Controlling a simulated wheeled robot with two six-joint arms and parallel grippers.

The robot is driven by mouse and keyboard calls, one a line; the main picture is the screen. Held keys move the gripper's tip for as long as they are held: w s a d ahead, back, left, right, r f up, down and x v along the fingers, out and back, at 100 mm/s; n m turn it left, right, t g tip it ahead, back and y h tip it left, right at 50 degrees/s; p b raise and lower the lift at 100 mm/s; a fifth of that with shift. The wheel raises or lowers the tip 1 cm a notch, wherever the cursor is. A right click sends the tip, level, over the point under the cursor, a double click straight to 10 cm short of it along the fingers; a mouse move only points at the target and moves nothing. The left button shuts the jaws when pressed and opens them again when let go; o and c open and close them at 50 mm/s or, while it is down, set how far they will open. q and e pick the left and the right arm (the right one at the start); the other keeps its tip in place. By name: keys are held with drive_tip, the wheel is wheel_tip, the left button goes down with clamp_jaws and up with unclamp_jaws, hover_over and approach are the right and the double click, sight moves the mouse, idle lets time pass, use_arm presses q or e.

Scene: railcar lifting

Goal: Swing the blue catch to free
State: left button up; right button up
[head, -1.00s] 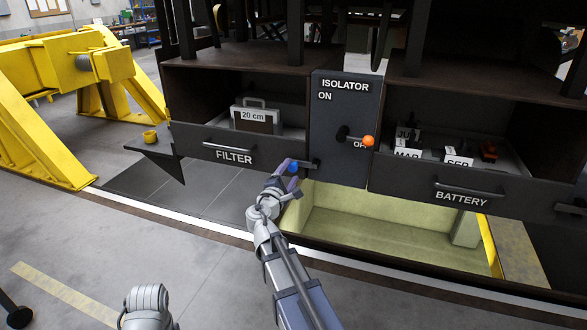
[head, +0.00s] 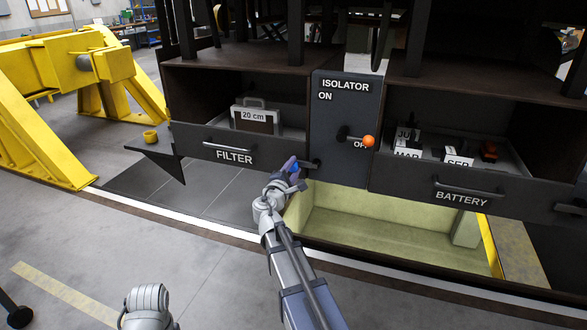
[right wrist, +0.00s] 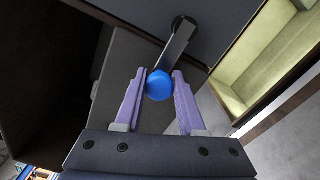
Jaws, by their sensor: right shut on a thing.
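The blue catch has a blue knob (right wrist: 160,86) at the end of a dark flat lever (right wrist: 177,46), which runs up to a round pivot on the dark panel. My right gripper (right wrist: 160,78) has its two purple fingers on either side of the knob and is shut on it. In the head view my right gripper (head: 287,173) is at the lower left of the isolator panel (head: 334,95), mostly hiding the knob. The catch's dark bar (head: 312,164) shows just right of the fingers. My left gripper is not in view.
The isolator lever with an orange knob (head: 369,142) is on the panel above right. The filter drawer (head: 190,142) is at left, the battery drawer (head: 420,193) at right. A pale pit (head: 385,228) lies below. A yellow stand (head: 30,130) is far left.

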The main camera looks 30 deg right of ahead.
clamp_jaws()
idle(0.8)
